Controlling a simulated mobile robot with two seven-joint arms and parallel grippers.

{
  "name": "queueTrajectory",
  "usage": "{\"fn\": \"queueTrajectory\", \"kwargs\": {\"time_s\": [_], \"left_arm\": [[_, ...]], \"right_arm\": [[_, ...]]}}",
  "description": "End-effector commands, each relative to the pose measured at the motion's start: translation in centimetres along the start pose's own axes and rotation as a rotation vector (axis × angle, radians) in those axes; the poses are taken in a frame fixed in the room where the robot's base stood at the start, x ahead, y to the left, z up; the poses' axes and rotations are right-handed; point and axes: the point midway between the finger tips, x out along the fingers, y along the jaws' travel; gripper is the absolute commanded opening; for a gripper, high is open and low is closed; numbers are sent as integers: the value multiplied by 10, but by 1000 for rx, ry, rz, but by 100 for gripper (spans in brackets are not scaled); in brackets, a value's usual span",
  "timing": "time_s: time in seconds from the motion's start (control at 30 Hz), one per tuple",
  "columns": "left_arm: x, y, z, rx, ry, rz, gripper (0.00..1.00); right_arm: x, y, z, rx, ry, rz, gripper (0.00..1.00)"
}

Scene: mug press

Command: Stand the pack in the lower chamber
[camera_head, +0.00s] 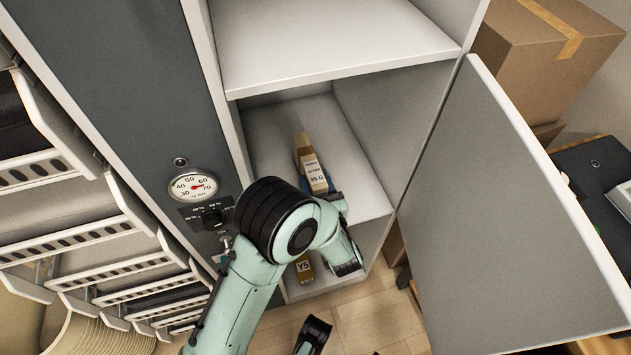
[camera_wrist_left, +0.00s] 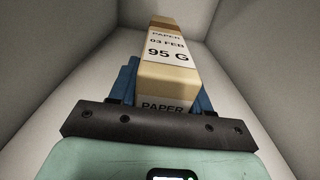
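The pack (camera_head: 313,171) is a slim tan carton with a white label; its label reads "95 G" in the left wrist view (camera_wrist_left: 168,68). It is in the cabinet chamber (camera_head: 357,180) below the upper shelf, and I cannot tell whether it touches the floor there. My left gripper (camera_wrist_left: 166,90) has reached into this chamber, with blue fingers on both sides of the pack, seemingly against it. In the head view my left wrist hides the pack's near end. My right gripper does not show clearly.
The upper shelf (camera_head: 330,45) is bare. A lower compartment holds another small carton (camera_head: 304,270), partly hidden by my arm. The grey door (camera_head: 500,220) stands open on the right. A gauge (camera_head: 193,187) and knob are on the left panel. Cardboard boxes (camera_head: 540,60) stand behind the door.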

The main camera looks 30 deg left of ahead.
Motion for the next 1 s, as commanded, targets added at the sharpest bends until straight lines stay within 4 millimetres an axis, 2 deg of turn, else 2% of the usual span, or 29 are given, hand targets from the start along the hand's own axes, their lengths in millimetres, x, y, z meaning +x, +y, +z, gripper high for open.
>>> {"fn": "queueTrajectory", "kwargs": {"time_s": [0.03,0.07,0.37,0.5,0.9,1.0], "left_arm": [[0,0,0,0,0,0,63],[0,0,0,0,0,0,73],[0,0,0,0,0,0,73],[0,0,5,0,0,0,73],[-86,-1,3,2,2,-5,73],[-102,-1,3,2,2,-4,73]], "right_arm": [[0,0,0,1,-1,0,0],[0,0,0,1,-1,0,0],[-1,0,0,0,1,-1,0],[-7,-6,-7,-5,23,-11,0],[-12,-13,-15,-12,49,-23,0],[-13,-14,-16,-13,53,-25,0]]}}
